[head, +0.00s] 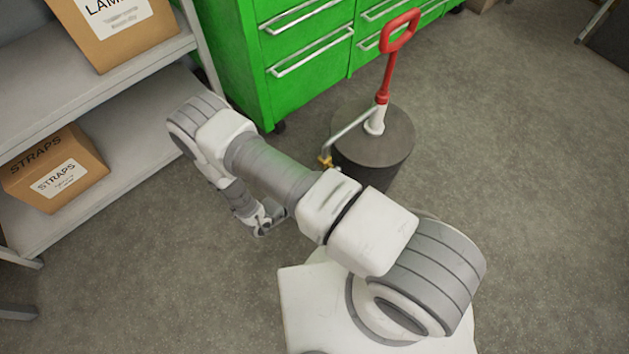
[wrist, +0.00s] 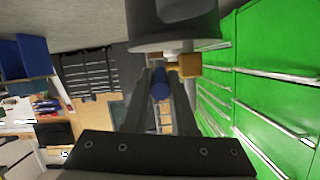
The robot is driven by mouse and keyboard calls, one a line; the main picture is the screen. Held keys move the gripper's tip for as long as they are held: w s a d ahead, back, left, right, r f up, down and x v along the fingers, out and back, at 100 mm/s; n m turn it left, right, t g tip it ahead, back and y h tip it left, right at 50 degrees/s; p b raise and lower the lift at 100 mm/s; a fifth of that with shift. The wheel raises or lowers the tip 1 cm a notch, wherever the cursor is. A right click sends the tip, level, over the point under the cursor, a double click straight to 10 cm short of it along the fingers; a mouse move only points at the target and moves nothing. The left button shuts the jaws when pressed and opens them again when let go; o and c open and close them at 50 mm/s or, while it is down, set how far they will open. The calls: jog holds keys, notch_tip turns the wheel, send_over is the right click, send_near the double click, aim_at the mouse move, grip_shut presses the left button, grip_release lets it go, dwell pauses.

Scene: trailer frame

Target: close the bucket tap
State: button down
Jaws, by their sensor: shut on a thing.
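The dark grey bucket (head: 362,158) stands on the floor in front of the green cabinet, with a white and red-handled fitting on its lid. In the wrist view the bucket (wrist: 172,22) is at the top and a brass part of the tap (wrist: 189,66) is by my fingertips. My gripper (wrist: 169,84) is shut on a small blue piece (wrist: 160,86), which looks like the tap's handle.
The green drawer cabinet (head: 300,45) stands behind the bucket. A grey shelf (head: 130,150) at left holds a STRAPS box (head: 52,170) and another cardboard box (head: 112,32). The floor right of the bucket is clear.

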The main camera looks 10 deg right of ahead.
jog(key=shift+f+t+h, duration=0.6)
jog(key=shift+f+h, duration=0.15)
jog(key=shift+h, duration=0.25)
jog(key=c, duration=0.7)
grip_release()
jog(key=shift+c, duration=0.2)
jog(key=shift+a, duration=0.1)
jog(key=p+v, duration=0.2)
jog(key=v, duration=1.5)
jog(key=shift+s, duration=0.2)
jog(key=shift+w+a, duration=0.1)
jog(key=shift+a, duration=0.05)
